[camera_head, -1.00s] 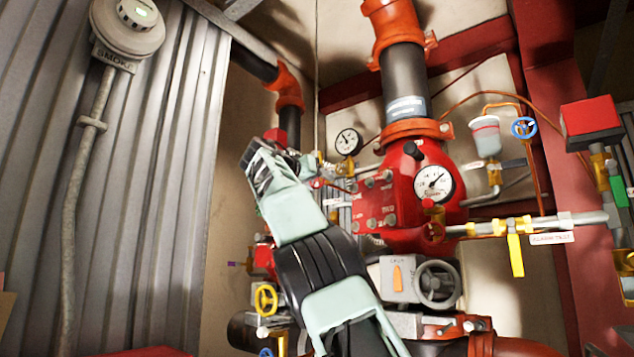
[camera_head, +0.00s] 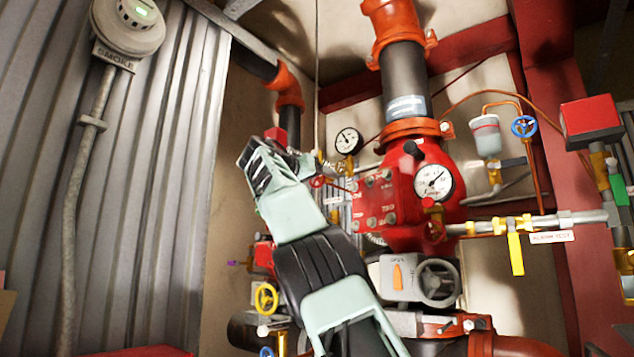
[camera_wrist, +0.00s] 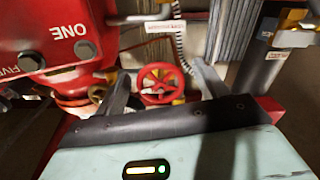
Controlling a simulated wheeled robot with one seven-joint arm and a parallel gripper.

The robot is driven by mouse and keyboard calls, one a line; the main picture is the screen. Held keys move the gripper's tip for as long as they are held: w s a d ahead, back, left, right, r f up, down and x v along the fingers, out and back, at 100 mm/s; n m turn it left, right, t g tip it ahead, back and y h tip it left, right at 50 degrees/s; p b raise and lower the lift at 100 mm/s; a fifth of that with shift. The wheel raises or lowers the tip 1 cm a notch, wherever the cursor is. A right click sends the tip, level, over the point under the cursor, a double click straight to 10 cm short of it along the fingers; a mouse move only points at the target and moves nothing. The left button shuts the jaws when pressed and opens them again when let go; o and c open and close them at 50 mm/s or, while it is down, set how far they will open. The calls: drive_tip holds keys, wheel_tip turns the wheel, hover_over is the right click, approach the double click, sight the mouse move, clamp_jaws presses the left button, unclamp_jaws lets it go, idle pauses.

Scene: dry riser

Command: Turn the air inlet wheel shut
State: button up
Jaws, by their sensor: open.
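A small red spoked handwheel (camera_wrist: 162,83) shows in the wrist view, between and beyond the two fingers of my gripper (camera_wrist: 163,75). The gripper is open, with one finger on each side of the wheel in the picture; I cannot tell whether either touches it. A white label (camera_wrist: 153,29) is above the wheel, its text too small to read. In the head view, my gripper (camera_head: 280,156) is left of the red valve body, and a red wheel (camera_head: 317,182) shows just right of it, partly hidden.
The red valve body (camera_head: 408,205) with a gauge (camera_head: 434,183) stands to the right. A yellow wheel (camera_head: 266,298), a grey wheel (camera_head: 437,283) and a blue wheel (camera_head: 524,127) are on nearby pipework. A corrugated wall (camera_head: 150,190) is at left.

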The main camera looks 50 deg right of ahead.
drive_tip(key=s+a+b, duration=0.1)
drive_tip(key=a, duration=1.6)
drive_tip(key=shift+s+b, duration=0.15)
drive_tip(key=shift+b, duration=0.15)
drive_tip(key=shift+s, duration=0.15)
